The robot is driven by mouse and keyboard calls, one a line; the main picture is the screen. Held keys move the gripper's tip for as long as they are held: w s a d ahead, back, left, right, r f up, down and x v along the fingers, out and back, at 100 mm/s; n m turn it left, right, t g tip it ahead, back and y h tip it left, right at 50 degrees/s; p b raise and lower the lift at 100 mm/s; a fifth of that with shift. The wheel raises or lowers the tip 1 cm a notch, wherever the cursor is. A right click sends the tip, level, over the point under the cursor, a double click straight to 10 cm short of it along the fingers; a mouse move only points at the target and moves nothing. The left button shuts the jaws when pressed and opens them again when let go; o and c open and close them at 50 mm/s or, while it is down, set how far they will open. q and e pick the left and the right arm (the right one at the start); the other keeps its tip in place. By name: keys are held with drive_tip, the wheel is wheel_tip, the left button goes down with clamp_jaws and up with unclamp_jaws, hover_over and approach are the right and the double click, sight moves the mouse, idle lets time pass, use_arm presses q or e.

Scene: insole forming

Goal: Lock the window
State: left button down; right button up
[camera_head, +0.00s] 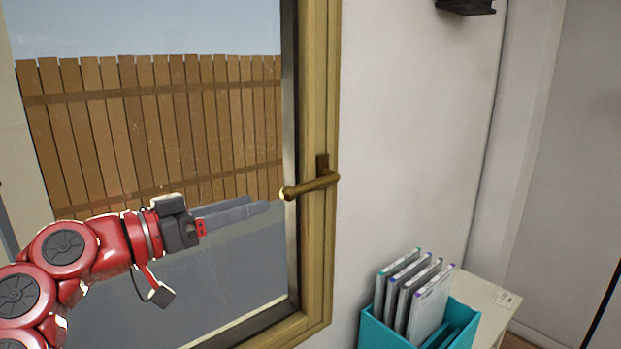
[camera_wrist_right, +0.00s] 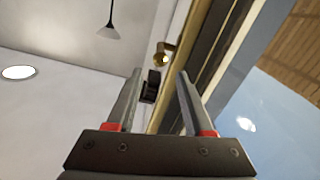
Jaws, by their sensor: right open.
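The brass window handle (camera_head: 312,187) sits on the right side of the wooden window frame (camera_head: 320,90). Its lever lies roughly level, with its free end towards the left over the glass. My right gripper (camera_head: 268,206) has its fingertips just left of and slightly below that free end, apart from it. In the right wrist view, the gripper (camera_wrist_right: 158,76) is open with nothing between its fingers. My left gripper is not in view.
A teal holder (camera_head: 378,333) with several upright cases (camera_head: 430,305) stands on a pale cabinet (camera_head: 492,298) at the lower right. A dark fixture (camera_head: 466,6) is on the wall above. A wooden fence (camera_head: 160,120) shows through the glass. The wall right of the handle is clear.

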drive_tip(key=p, duration=0.4)
approach(331, 180)
drive_tip(key=x, duration=0.5)
drive_tip(key=shift+w+f, duration=0.1)
drive_tip(key=shift+w, duration=0.4)
drive_tip(key=shift+w+d+f, duration=0.1)
drive_tip(key=shift+w+d, duration=0.2)
drive_tip(key=shift+d, duration=0.1)
clamp_jaws()
